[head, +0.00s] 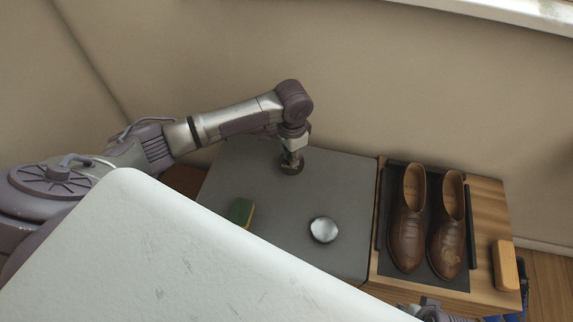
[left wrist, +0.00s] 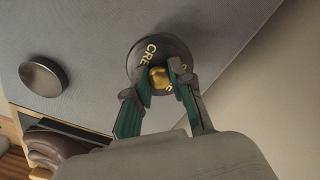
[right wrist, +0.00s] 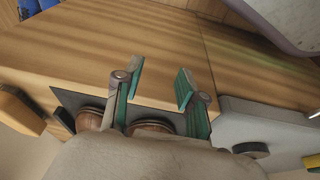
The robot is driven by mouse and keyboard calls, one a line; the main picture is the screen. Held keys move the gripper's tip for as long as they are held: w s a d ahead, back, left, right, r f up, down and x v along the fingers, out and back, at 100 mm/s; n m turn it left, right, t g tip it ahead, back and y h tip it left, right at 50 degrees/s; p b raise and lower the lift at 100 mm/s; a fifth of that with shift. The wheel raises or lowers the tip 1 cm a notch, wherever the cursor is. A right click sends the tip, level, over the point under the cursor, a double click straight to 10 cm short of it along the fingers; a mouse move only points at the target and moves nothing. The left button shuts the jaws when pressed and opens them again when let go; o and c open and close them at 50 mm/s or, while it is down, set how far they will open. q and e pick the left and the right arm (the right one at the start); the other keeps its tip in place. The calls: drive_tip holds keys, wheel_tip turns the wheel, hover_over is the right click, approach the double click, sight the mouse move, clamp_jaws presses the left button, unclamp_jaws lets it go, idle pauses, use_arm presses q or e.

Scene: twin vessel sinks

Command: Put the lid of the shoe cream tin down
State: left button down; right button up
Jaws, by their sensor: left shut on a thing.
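The lid (left wrist: 143,62) is a dark round disc with gold lettering and a gold knob. My left gripper (left wrist: 160,77) is shut on the knob. In the head view my left gripper (head: 291,154) points down, with the lid (head: 291,169) under it at the back of the grey top. I cannot tell whether the lid touches the top. A round tin (head: 323,230) with a shiny pale upper face stands apart from it, nearer the front; it looks dark in the left wrist view (left wrist: 43,76). My right gripper (right wrist: 160,83) is open and empty above the wooden surface.
A green and yellow sponge (head: 242,212) lies left of the tin on the grey top (head: 345,167). Brown shoes (head: 408,225) stand on a dark mat (head: 398,276) at the right. A wooden brush (head: 505,265) lies beyond them. A white slab (head: 160,255) covers the lower left.

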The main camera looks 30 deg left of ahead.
sight(287, 164)
use_arm(q)
drive_tip(key=shift+a+f, duration=0.45)
drive_tip(key=shift+a, duration=0.25)
wheel_tip(287, 164, down, 4)
drive_tip(key=shift+r+b, duration=0.15)
drive_tip(key=shift+b, duration=0.7)
use_arm(e)
drive_tip(key=v, duration=0.7)
drive_tip(key=shift+w, duration=0.25)
use_arm(q)
drive_tip(key=shift+f, duration=0.2)
use_arm(e)
drive_tip(key=shift+d, duration=0.1)
use_arm(q)
drive_tip(key=c, duration=1)
unclamp_jaws()
